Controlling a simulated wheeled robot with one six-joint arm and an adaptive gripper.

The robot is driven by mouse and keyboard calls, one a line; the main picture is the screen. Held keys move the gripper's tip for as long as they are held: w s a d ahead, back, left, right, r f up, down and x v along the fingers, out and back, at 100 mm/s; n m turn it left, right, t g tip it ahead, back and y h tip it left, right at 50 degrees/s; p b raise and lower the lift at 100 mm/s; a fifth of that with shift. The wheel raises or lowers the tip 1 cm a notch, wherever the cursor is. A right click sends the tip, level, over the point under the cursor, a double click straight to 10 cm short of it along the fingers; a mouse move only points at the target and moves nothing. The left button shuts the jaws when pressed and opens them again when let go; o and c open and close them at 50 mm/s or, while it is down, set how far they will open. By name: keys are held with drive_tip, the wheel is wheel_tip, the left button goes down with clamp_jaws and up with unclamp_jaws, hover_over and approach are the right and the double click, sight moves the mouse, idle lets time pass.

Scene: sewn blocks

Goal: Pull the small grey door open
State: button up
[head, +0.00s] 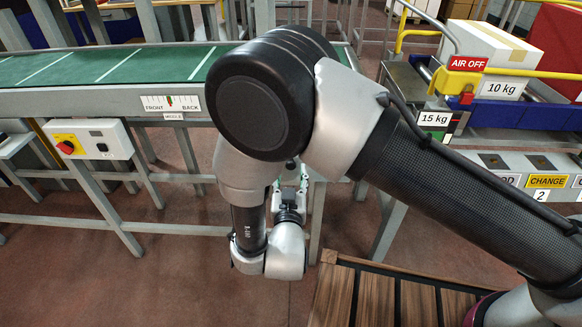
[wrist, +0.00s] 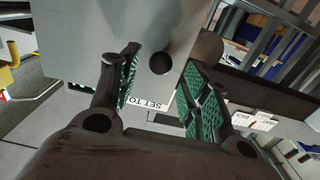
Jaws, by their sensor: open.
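A plain grey panel (wrist: 85,35), which looks like the small grey door, fills the upper left of the wrist view. A round dark knob (wrist: 160,63) stands on it near its right side. My gripper (wrist: 163,78) is open, with one green-padded finger on each side of the knob. The fingers look apart from the knob; I cannot tell how far their tips are from the panel. In the head view my gripper (head: 291,187) points away beside the conveyor frame, and my arm hides the door. I see no clear gap at the door's edge.
A green conveyor (head: 110,66) runs across the left. A control box with a red knob (head: 88,139) hangs below it. A wooden slatted platform (head: 375,298) lies below my arm. Boxes and yellow rails (head: 535,72) stand at right. A "SET TO" label (wrist: 148,104) shows below the knob.

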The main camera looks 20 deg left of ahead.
sight(291, 166)
drive_tip(key=shift+x, duration=1.65)
clamp_jaws()
drive_tip(key=shift+s, duration=0.1)
